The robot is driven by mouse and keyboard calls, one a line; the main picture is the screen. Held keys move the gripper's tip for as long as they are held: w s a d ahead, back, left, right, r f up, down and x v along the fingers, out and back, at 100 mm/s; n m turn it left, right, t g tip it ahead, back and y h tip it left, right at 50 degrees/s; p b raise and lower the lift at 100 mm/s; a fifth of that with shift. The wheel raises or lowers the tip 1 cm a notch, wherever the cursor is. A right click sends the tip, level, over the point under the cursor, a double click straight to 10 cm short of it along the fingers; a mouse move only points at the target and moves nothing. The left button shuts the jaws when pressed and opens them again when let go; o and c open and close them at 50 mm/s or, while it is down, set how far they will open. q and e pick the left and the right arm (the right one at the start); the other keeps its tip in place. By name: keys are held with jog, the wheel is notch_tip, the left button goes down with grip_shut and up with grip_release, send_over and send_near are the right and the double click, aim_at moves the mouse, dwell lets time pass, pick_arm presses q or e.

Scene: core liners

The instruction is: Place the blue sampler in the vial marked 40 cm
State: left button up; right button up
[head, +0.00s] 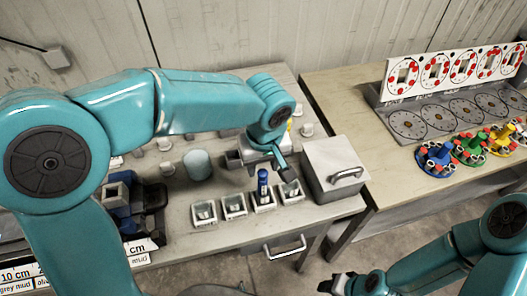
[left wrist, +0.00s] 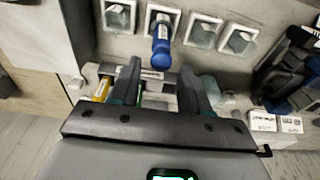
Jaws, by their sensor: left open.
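The blue sampler (head: 262,185) stands upright in the third from left of a row of small square white holders (head: 233,206). In the left wrist view, the blue sampler (left wrist: 161,45) shows with its top end near the gap between my fingertips. My left gripper (head: 272,166) is open and empty, close to the sampler's top; whether it touches is unclear. Its two fingers (left wrist: 162,72) stand apart in the left wrist view. A label reading "10 cm" (head: 16,274) shows at lower left; no 40 cm mark is readable.
A grey box with a handle (head: 336,168) stands just right of the holders. A pale cylinder (head: 197,164) and small white cups stand behind. A yellow item (left wrist: 103,88) lies beside my left fingers. The right table carries a dial panel (head: 450,72) and coloured pieces (head: 472,148).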

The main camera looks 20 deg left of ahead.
pick_arm(q)
notch_tip(320, 180, up, 12)
jog(key=s, duration=0.1)
jog(key=shift+d+f, duration=0.15)
jog(key=shift+d, duration=0.25)
jog(key=shift+s, duration=0.25)
